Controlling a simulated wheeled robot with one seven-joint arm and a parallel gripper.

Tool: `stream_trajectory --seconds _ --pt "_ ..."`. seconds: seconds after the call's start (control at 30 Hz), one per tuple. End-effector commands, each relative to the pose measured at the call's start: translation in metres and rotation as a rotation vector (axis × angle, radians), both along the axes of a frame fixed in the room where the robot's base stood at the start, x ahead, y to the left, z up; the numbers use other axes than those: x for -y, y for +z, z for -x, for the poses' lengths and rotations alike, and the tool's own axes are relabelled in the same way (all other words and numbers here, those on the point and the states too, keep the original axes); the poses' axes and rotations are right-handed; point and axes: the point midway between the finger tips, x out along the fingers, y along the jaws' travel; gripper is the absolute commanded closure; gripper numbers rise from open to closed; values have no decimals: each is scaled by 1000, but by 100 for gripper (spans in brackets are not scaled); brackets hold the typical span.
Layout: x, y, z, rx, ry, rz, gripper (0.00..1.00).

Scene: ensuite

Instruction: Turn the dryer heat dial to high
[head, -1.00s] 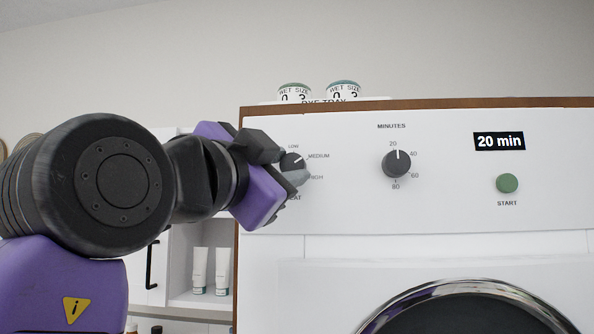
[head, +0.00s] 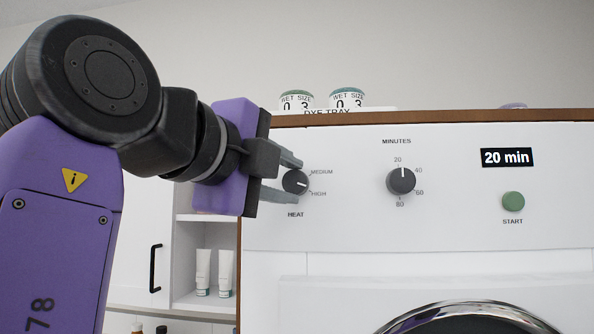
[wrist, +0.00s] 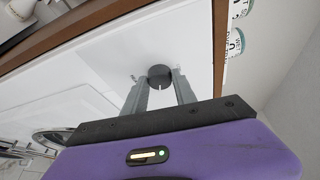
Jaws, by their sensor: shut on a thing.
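The heat dial (head: 296,182) is a dark round knob at the left end of the white dryer panel (head: 345,215). Its white mark points right and slightly down, between the MEDIUM and HIGH labels. My gripper (head: 299,180) is shut on the dial, one grey finger above it and one below. In the wrist view the dial (wrist: 160,74) sits between the two fingertips, with its white mark visible. The upper finger covers the LOW label.
Jars (head: 347,98) stand on top of the dryer. White tubes (head: 225,272) stand on a shelf at the left.

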Motion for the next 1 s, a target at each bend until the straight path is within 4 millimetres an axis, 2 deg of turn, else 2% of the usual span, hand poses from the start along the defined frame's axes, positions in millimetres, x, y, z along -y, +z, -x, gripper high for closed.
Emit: stream_trajectory --seconds 0.4,0.93,0.97,1.0 --pt "1 0 -1 2 1 -175 100" --pt "1 0 -1 2 0 -197 100" --pt "1 0 -1 2 0 -197 63" --pt "1 0 -1 2 0 -197 55"
